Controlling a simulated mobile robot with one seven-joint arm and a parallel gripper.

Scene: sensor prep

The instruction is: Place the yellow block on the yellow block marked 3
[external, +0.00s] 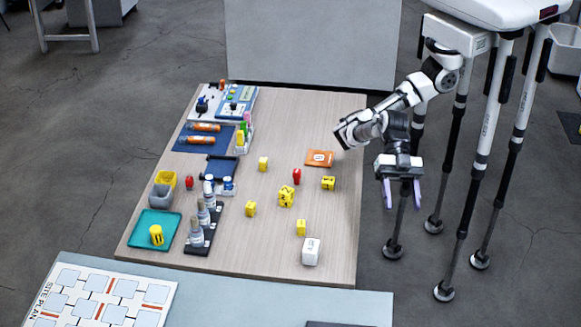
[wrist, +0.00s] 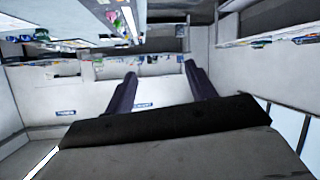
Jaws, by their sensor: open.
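Several small yellow blocks lie on the wooden table: one near the middle back (external: 263,163), one at the right (external: 328,183), one left of centre (external: 250,208) and one towards the front (external: 300,227). A larger yellow block or cluster (external: 286,196) with dark marks sits mid-table. A yellow piece (external: 156,235) with dark marks stands on the teal tray at front left. The marks are too small to read, so I cannot tell which is 3. My gripper (external: 402,192) is open and empty, off the table's right edge. Its two fingers also show in the wrist view (wrist: 160,72), with no block between them.
A red piece (external: 297,176), an orange card (external: 319,158) and a white cube (external: 311,250) share the table (external: 340,215). Dark-based bottles (external: 197,238), grey and yellow bins (external: 160,196) and the teal tray (external: 140,228) crowd the left. The right edge is mostly clear.

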